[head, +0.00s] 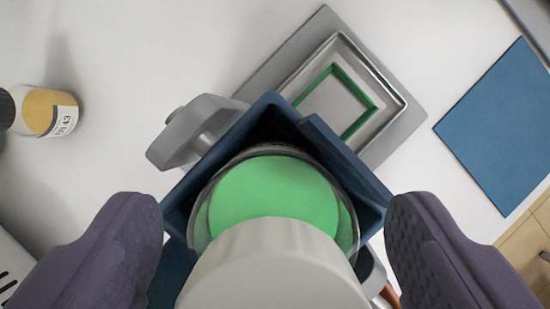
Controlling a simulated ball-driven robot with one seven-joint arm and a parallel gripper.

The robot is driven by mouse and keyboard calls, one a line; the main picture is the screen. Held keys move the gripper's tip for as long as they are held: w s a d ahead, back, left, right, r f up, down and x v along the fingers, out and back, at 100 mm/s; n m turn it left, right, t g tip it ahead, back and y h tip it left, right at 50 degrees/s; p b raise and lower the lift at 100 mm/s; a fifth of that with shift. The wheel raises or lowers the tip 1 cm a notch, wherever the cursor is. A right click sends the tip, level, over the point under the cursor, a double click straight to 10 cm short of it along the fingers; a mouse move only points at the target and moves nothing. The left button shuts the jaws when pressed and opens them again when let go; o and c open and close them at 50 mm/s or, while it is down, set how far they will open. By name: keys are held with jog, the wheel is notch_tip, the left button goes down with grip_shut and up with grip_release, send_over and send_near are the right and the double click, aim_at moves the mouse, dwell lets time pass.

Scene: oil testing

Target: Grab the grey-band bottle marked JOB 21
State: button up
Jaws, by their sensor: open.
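A bottle with a pale grey-white cap and bright green contents (275,188) stands in a dark blue square holder (184,206), seen from above. No label, band or job number on it shows from here. My gripper (275,217) is open, one dark purple finger on each side of this bottle and its holder, with gaps to both. A second bottle (45,111), with yellowish contents, a dark cap and a white label that seems to end in 43, is at the left edge.
A grey plate with a raised tray (392,101) and a green rectangular frame (363,91) lies behind the holder. A grey knob-like part (190,128) juts out at its upper left. A blue mat (500,125) is at right. White surface is clear at upper left.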

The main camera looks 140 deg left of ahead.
jog(key=shift+w+f, duration=0.15)
jog(key=shift+f, duration=0.25)
grip_shut()
jog(key=shift+r, duration=0.1)
